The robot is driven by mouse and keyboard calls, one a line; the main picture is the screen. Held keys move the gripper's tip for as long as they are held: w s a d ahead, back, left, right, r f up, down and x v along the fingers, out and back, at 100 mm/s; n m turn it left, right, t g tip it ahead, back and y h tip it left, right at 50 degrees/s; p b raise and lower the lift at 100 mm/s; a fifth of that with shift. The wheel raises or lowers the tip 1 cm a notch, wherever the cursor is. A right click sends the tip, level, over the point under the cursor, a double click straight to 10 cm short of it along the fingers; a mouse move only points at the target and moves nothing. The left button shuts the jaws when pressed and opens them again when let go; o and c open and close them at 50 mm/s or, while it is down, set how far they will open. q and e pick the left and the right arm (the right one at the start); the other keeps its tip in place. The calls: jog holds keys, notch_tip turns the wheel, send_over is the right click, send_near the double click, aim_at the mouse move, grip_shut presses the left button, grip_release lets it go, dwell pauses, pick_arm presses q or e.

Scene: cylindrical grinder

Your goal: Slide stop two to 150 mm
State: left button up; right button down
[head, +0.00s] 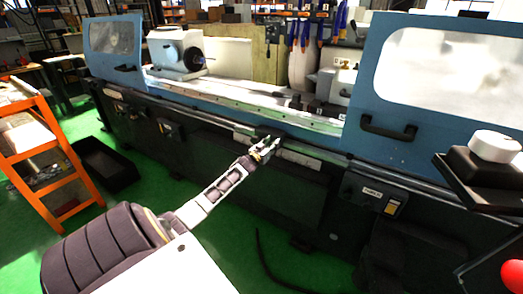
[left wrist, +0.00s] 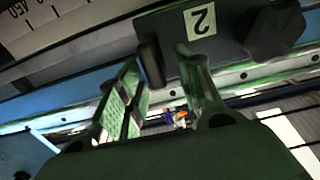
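Stop two is a dark block with a white "2" label (left wrist: 200,20), upside down in the left wrist view, with a dark faceted knob (left wrist: 272,28) at its right. A dark tab (left wrist: 151,62) sticks out from the block. In the head view the stop (head: 266,133) sits on the front rail of the grinder, partly hidden by my gripper. My left gripper (head: 265,150) is at the stop. In the left wrist view its two fingers (left wrist: 160,62) stand apart, with the tab between their tips; a gap shows at the right finger. My right gripper is not in view.
A white scale strip (head: 301,158) runs along the rail; its marks show in the left wrist view (left wrist: 35,25), near a number that looks like 450. Blue guards (head: 430,110) stand above. An orange step ladder (head: 40,150) and black bin (head: 105,165) are at left.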

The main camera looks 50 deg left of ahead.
pick_arm(q)
jog(key=v, duration=1.1)
jog(key=shift+s, duration=0.3)
dwell(0.5)
dwell(0.4)
jog(key=shift+m, duration=0.3)
